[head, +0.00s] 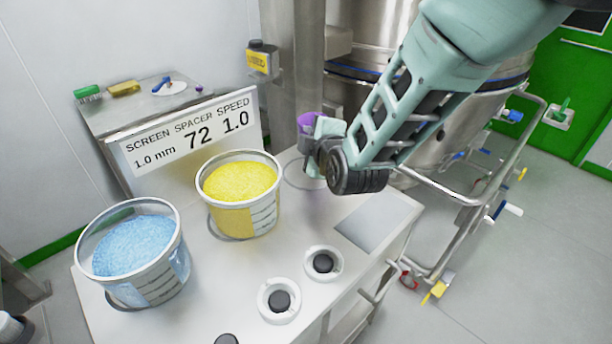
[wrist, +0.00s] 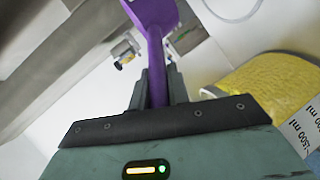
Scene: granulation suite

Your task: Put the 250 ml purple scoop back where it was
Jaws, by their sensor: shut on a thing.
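The purple scoop (head: 309,124) shows in the head view just beyond my gripper (head: 324,148), above the far right part of the bench top. In the wrist view its bowl (wrist: 152,10) is cut off by the top edge, and its handle (wrist: 155,58) runs down between the two fingers of my gripper (wrist: 158,88). My gripper is shut on the handle. My arm and gripper hide part of the scoop in the head view. A thin ring outline (head: 291,178) lies on the bench below and beside my gripper. No volume mark on the scoop is readable.
A tub of yellow granules (head: 240,198) and a tub of blue granules (head: 133,258) stand on the bench (head: 225,280). A sign (head: 192,132) stands behind them. Two white round holders (head: 322,263) sit at the front. A steel vessel and railing (head: 440,190) are at the right.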

